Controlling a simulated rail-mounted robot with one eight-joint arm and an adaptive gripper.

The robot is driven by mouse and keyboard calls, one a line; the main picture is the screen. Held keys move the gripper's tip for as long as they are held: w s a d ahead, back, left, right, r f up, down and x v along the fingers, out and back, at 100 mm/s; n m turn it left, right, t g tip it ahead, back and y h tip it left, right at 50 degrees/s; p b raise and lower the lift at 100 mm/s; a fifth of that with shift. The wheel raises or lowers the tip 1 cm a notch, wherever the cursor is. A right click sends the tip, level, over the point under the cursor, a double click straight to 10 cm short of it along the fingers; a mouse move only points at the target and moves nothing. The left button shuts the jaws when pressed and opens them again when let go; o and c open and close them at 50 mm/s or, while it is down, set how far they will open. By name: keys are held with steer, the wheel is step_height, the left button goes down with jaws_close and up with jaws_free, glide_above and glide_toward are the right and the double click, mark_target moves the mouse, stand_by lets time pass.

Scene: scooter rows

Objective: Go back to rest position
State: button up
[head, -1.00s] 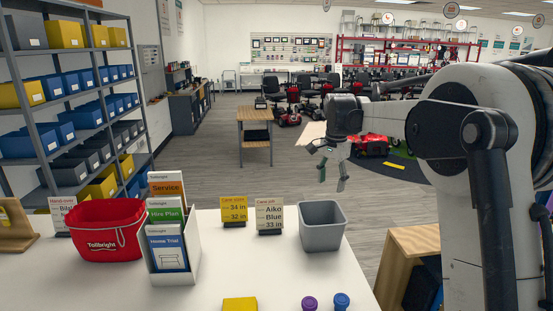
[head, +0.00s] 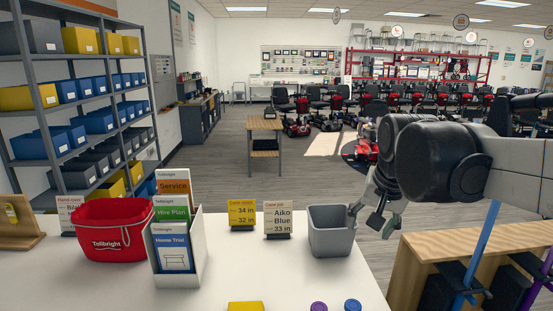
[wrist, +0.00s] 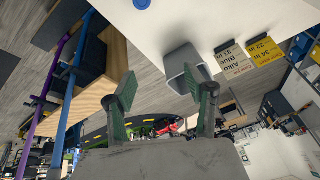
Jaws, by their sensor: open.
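My gripper (head: 380,212) hangs in the air just right of the grey bin in the head view, beyond the right edge of the white counter. In the wrist view my gripper (wrist: 162,100) shows two green-padded fingers spread apart with nothing between them. The grey bin (head: 331,238) stands upright on the counter (head: 262,272); it also shows in the wrist view (wrist: 185,68), behind the fingers. From the head view I cannot tell whether a finger touches the bin's rim.
On the counter stand a red basket (head: 110,232), a brochure holder (head: 182,262) and two sign cards (head: 278,221). A wooden stand (head: 430,262) with blue and purple poles is below my arm at right. Shelving (head: 75,110) lines the left. Open floor lies beyond the counter.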

steer(key=s+f+n+t+b, duration=0.2)
steer(key=s+f+n+b, duration=0.1)
steer(key=s+f, duration=0.9)
steer(key=s+n, duration=0.1)
steer(key=s, duration=0.3)
steer(key=shift+s+t, duration=0.3)
steer(key=shift+s, duration=0.05)
stand_by(0.9)
